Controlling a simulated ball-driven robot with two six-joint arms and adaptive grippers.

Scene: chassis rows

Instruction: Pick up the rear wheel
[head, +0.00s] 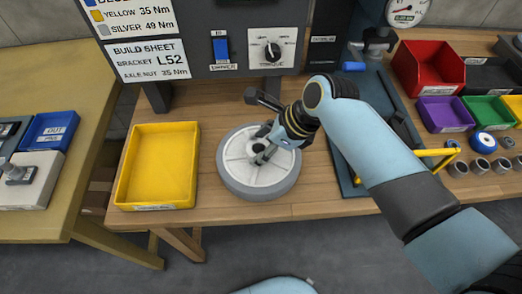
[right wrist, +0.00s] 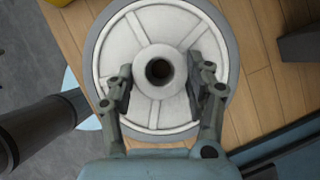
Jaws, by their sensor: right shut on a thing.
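The rear wheel (head: 269,180) is a large grey-tyred wheel with a pale spoked face and a round hub. It is at the middle of the wooden bench, lying flat with its face up. My right gripper (head: 262,153) reaches down onto its centre. In the right wrist view the two fingers of my right gripper (right wrist: 158,88) stand on either side of the hub of the wheel (right wrist: 158,25), shut on it. The hub's bore shows between them. I cannot tell whether the wheel touches the bench. My left gripper is not in view.
A yellow tray (head: 127,187), empty, stands left of the wheel. A panel with a build sheet (head: 148,60) and a dial rises behind. A blue-grey mat (head: 343,165) with a yellow handle lies to the right. Coloured bins, including a red one (head: 440,84), stand further right.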

